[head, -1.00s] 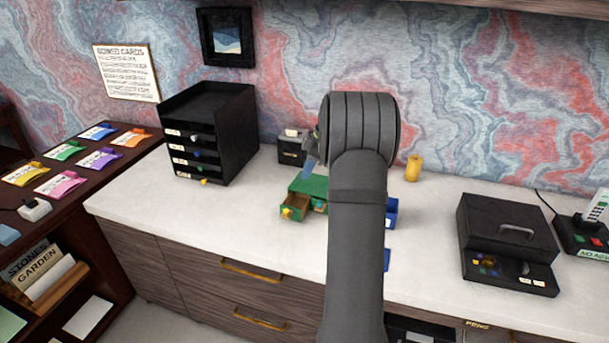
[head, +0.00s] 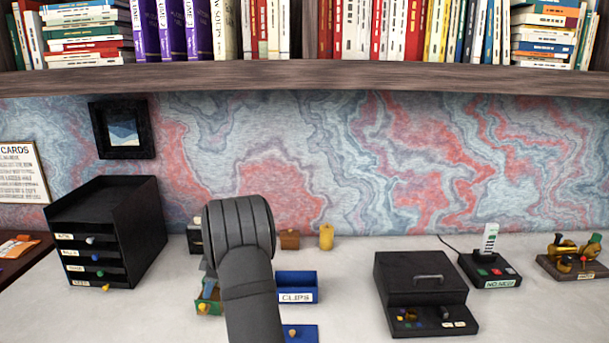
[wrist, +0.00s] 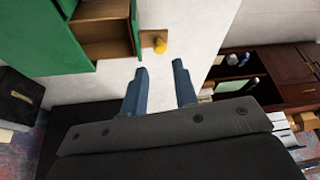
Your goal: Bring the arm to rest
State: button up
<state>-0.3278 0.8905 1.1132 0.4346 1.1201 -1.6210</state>
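My gripper shows in the wrist view (wrist: 160,90) with two blue-grey fingers apart and nothing between them. It is over the white desk top, close to a green box (wrist: 60,35) with an open wooden drawer (wrist: 105,30) that has a yellow knob (wrist: 160,46). In the head view my dark arm rises in front of the desk and hides most of the gripper. The green box (head: 206,292) shows just left of my arm, partly covered by it.
A blue box labelled CLIPS (head: 296,285) stands right of my arm. A black drawer unit (head: 110,232) stands left, a black case (head: 425,290) right. A yellow cylinder (head: 326,237) is at the back. A bookshelf (head: 300,77) hangs above. Desk between clips box and case is clear.

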aim_at(203, 304)
jog(key=x, duration=0.6)
jog(key=shift+f, duration=0.2)
jog(key=shift+r, duration=0.1)
jog(key=v, duration=1.7)
jog(key=shift+r, duration=0.15)
jog(key=shift+a, duration=0.1)
jog(key=shift+x, duration=8.65)
jog(key=shift+w, duration=0.25)
